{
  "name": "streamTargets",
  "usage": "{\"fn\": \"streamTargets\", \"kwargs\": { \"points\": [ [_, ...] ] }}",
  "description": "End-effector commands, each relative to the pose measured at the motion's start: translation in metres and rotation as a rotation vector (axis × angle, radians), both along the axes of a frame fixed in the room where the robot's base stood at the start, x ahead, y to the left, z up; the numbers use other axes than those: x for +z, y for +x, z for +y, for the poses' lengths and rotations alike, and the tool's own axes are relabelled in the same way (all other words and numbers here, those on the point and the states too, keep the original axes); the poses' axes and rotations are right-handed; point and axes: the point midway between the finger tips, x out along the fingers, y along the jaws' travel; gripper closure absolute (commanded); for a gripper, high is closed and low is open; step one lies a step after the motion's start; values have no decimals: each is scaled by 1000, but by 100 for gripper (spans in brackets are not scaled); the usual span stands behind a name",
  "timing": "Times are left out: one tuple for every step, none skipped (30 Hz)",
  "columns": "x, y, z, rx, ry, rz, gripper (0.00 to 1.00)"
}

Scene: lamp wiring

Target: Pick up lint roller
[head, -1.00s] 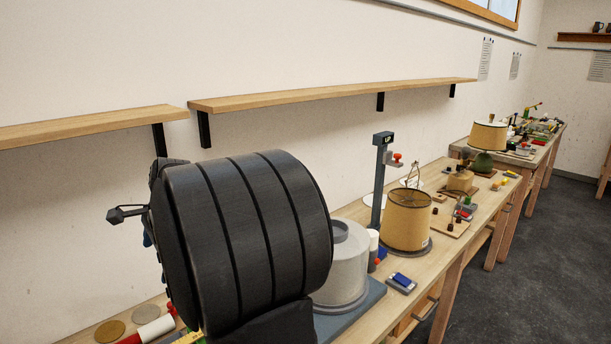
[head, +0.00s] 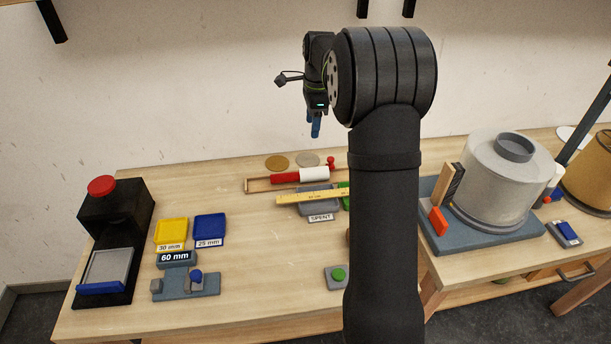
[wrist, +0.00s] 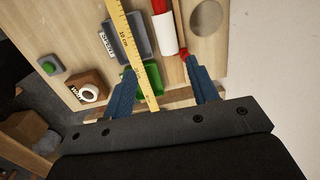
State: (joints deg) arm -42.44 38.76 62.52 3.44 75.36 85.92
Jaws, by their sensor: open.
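The lint roller (head: 313,174) has a white cylinder and a red handle. It lies at the back of the table in the head view, by a shallow wooden tray. In the wrist view its white cylinder (wrist: 168,34) shows at the top, with part of the red handle cut off by the frame edge. My gripper (head: 315,125) hangs above the back of the table, fingers downward. In the wrist view my gripper (wrist: 162,80) has its blue fingers wide apart and holds nothing. The roller is ahead of the fingertips and apart from them.
A yellow ruler (head: 308,196) lies across a grey tray (head: 315,210) labelled SPENT, in front of the roller. Two round discs (head: 277,162) lie behind it. A black device with a red button (head: 102,187) stands at the left. The front middle of the table is largely clear.

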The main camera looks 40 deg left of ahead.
Motion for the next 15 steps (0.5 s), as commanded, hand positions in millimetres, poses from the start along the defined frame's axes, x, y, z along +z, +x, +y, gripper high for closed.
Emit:
{"fn": "streamTargets", "kwargs": {
  "points": [
    [-10,1,9,-1,-26,5,46],
    [-14,2,12,-3,-40,5,46],
    [-19,3,17,-5,-53,5,46],
    [-22,3,19,-8,-62,5,46],
    [-24,3,21,-9,-70,6,46],
    [-26,4,22,-11,-76,6,46],
    [-28,4,23,-12,-81,6,46],
    [-31,4,23,-13,-83,6,46],
    [-35,4,24,-14,-86,6,46],
    [-40,4,24,-14,-87,6,46],
    [-45,4,24,-14,-87,6,46],
    [-52,3,23,-14,-88,8,46],
    [-59,3,23,-14,-87,8,46],
    [-65,3,23,-14,-87,8,46],
    [-74,3,23,-14,-87,8,46]
  ]
}}
